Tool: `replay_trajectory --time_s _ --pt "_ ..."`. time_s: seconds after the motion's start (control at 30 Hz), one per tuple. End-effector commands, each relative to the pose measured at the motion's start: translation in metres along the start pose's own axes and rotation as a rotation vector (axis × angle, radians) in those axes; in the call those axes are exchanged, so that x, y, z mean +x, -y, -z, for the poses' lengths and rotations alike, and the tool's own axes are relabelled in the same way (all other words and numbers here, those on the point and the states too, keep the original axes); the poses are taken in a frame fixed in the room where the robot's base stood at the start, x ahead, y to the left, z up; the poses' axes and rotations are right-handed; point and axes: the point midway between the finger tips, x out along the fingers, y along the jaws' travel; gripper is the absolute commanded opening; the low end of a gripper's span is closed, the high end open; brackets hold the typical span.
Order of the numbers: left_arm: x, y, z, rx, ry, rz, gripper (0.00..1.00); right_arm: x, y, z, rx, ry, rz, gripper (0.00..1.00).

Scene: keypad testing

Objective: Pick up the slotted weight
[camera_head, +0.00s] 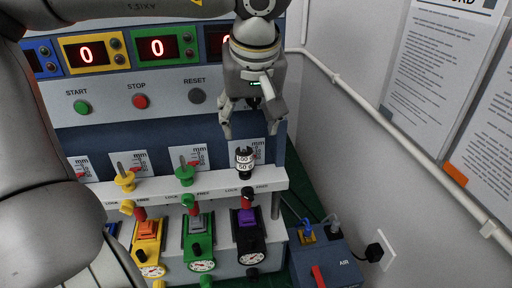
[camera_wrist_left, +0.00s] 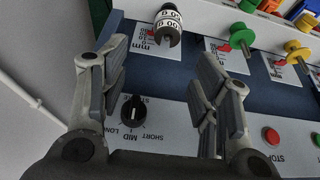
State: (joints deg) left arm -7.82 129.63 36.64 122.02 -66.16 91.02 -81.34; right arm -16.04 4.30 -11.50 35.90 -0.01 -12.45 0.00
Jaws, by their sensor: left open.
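The slotted weight (camera_head: 244,163) is a small black cylinder with a white printed label. It stands upright at the right end of the white ledge, above the black station with the purple key. It also shows in the left wrist view (camera_wrist_left: 168,24), at the top centre, beyond the fingertips. My left gripper (camera_head: 251,124) is open and empty, above and behind the weight in the head view. In the left wrist view its two fingers (camera_wrist_left: 158,62) are spread apart, with the weight past their tips and not touched. My right gripper is not seen in either view.
A yellow knob (camera_head: 125,180) and a green knob (camera_head: 185,174) stand along the ledge left of the weight. A panel with START, STOP and RESET buttons (camera_head: 196,96) is behind. A pipe (camera_head: 384,122) runs along the right wall. A blue AIR box (camera_head: 328,262) sits lower right.

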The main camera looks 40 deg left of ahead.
Motion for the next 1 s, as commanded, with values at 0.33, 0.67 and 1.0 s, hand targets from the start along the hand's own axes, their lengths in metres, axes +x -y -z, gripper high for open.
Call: replay_trajectory --time_s 0.33,0.67,1.0 --pt "0.038 0.0 -0.001 0.001 0.002 0.0 0.57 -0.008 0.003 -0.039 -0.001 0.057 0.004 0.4" --pt "0.081 0.001 -0.006 -0.001 0.003 0.0 0.57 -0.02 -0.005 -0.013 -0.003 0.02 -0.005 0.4" --pt "0.087 0.001 -0.006 -0.002 -0.001 -0.002 0.53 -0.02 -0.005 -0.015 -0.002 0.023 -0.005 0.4"
